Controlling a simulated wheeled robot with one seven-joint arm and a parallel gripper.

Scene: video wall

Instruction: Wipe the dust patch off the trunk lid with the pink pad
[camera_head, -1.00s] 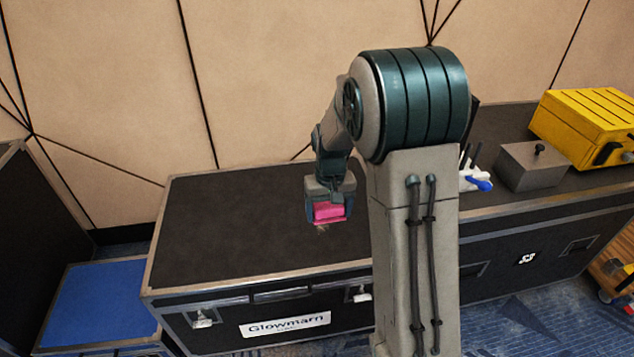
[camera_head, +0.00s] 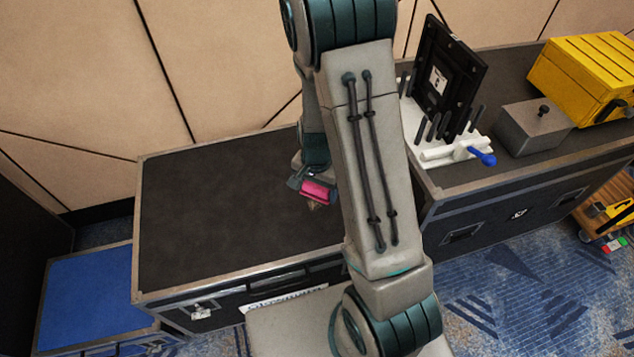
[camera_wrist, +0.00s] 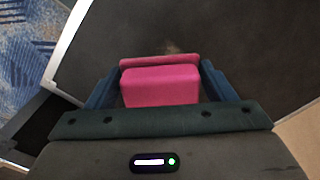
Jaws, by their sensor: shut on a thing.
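The pink pad (camera_head: 318,191) is held in my gripper (camera_head: 312,188), low over the trunk lid (camera_head: 210,215). In the wrist view the pad (camera_wrist: 160,86) sits between the two blue fingers of my gripper (camera_wrist: 160,88), which are shut on its sides. The lid is black with a metal edge and also fills most of the wrist view (camera_wrist: 225,35). A pale tan dust patch (camera_wrist: 172,47) shows on the lid just beyond the pad's far edge. In the head view a small tan spot (camera_head: 315,206) lies just below the pad. I cannot tell whether the pad touches the lid.
Right of my arm, a second black case (camera_head: 480,207) bears a black panel on a white stand (camera_head: 450,80) with a blue-tipped handle, a grey box (camera_head: 533,127) and a yellow case (camera_head: 590,75). A blue-topped case (camera_head: 85,295) stands at left. The lid's left part is clear.

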